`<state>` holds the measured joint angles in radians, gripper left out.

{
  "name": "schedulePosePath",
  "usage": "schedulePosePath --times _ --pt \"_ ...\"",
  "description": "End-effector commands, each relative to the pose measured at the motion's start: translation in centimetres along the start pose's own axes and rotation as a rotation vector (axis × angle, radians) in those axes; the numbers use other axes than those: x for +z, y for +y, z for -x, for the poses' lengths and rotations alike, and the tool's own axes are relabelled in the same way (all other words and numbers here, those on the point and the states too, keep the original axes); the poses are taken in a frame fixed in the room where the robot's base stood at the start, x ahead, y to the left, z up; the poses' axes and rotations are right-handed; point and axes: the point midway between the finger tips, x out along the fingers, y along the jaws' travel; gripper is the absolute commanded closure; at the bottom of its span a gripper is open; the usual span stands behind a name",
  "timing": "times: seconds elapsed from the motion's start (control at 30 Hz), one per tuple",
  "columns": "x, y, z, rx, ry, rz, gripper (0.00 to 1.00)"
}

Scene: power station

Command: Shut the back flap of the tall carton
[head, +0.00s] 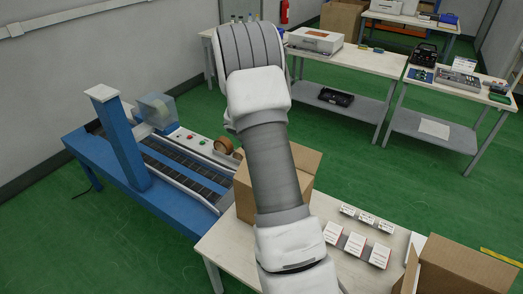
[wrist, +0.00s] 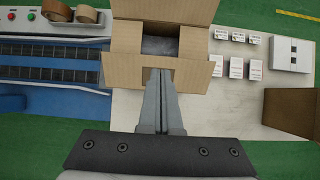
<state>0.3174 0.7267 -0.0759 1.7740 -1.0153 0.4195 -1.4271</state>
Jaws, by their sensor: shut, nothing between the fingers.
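The tall carton (head: 245,198) stands on the near table, partly hidden behind my arm in the head view. In the wrist view its top is open, with a dark interior (wrist: 160,45). Its far flap (wrist: 165,9) stands out at the top of the picture. The head view does not show the fingers.
A blue roller conveyor (head: 160,160) with tape rolls (wrist: 73,13) stands left of the carton. Small white boxes (head: 356,243) stand on the table to the right. Another open carton (head: 460,270) is at the near right. Back tables (head: 370,70) hold equipment.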

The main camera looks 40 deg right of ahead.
Motion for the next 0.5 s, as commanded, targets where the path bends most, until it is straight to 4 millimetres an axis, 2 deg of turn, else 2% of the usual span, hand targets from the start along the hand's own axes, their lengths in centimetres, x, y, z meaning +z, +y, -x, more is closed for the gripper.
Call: schedulePosePath --times 0.1,0.27,0.5 --pt "-0.1 0.0 0.7 0.001 0.0 -0.001 1.0" --pt "-0.1 0.0 0.4 -0.009 -0.012 -0.059 1.0" --pt "0.3 -0.2 -0.6 -0.035 -0.058 -0.325 1.0"
